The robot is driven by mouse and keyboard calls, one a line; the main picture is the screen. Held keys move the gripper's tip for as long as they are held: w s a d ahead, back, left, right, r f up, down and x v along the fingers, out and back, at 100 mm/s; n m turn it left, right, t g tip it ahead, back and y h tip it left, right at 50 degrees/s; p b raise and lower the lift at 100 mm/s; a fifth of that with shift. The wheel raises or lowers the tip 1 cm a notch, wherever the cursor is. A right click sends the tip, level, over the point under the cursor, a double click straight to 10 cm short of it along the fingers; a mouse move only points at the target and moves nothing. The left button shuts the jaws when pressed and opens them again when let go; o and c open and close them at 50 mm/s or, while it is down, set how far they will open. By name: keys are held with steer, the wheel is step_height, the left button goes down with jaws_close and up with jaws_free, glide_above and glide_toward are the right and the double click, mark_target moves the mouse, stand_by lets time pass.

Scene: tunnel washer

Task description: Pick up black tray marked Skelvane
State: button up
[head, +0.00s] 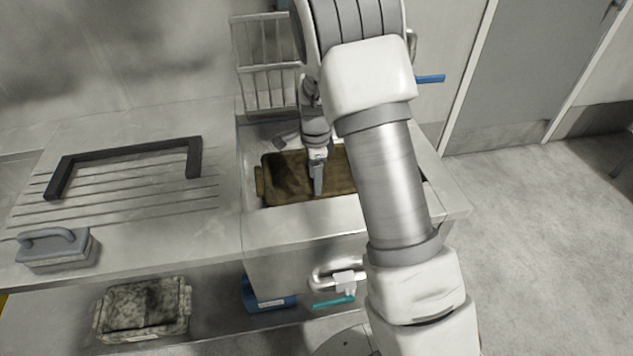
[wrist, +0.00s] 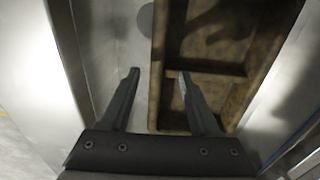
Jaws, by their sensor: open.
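A dirty brown tray with dark patches (head: 283,172) lies in the sink basin, partly hidden behind my arm. It also shows in the wrist view (wrist: 245,92), with inner compartments and a raised side wall. I see no Skelvane marking on it. My gripper (head: 317,188) is over the basin, pointing down and empty. In the wrist view my gripper (wrist: 158,76) is open. Its left finger is over the bare basin floor and its right finger over the tray's side. The tray's left wall runs between the fingers. I cannot tell how far above it they are.
A dark U-shaped bar (head: 125,149) lies on the ribbed drainboard (head: 120,205). A grey-handled brush or block (head: 55,247) is at its front left. A mottled grey tray (head: 143,309) and a blue item (head: 268,296) are below. A wire rack (head: 268,70) stands behind the sink.

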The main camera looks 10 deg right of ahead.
steer(key=f+b, duration=0.1)
steer(key=f, duration=0.2)
steer(key=f+b, duration=0.1)
steer(key=f, duration=0.3)
steer(key=shift+s+d+f, duration=0.1)
steer(key=shift+s+d, duration=0.05)
steer(key=shift+s, duration=0.05)
steer(key=shift+c, duration=0.3)
jaws_close()
